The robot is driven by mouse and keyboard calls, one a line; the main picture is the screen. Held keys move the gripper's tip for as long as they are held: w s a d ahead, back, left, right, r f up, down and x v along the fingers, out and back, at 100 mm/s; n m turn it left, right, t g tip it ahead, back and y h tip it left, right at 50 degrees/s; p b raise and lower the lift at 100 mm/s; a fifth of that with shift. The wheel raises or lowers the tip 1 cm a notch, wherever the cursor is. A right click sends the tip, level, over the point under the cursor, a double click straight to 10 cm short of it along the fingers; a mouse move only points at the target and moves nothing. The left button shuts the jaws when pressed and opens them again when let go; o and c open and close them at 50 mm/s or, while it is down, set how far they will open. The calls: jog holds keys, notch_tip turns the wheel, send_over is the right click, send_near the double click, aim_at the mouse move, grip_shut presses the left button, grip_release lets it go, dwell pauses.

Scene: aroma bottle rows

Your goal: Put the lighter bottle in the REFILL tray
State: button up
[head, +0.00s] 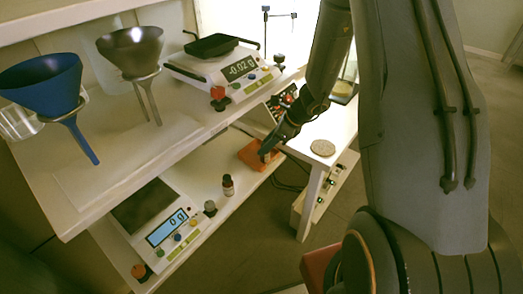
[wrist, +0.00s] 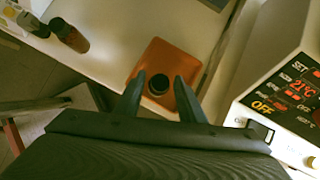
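An orange tray (head: 250,156) sits at the far end of the lower shelf; no label is readable on it. In the wrist view, a black-capped bottle (wrist: 158,84) stands over the orange tray (wrist: 155,55), seen from above. My gripper (wrist: 160,82) has its fingers on either side of the cap, with orange visible between each finger and the cap, so it looks open. In the head view my gripper (head: 266,152) is down at the tray and hides most of that bottle. A second brown bottle (head: 228,187) with a dark cap stands upright on the lower shelf; it also shows in the wrist view (wrist: 70,36).
A scale (head: 160,215) stands on the lower shelf near the second bottle. Another scale (head: 225,68) and two funnels (head: 45,85) (head: 133,50) are on the upper shelf. A device with a red display (wrist: 290,100) is right of my gripper. A round disc (head: 322,148) lies on a white side table.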

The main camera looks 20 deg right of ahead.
jog(key=shift+v, duration=1.25)
jog(key=s+a+r+n+g+h, duration=0.1)
jog(key=s+r+n+h, duration=0.1)
jog(key=s+r+n, duration=0.4)
jog(key=s+a+r+n+g+h, duration=0.2)
jog(key=s+r+n, duration=0.5)
jog(key=s+n, duration=0.9)
jog(key=shift+r+n+h, duration=0.2)
jog(key=shift+n+h, duration=0.5)
jog(key=shift+n, duration=0.7)
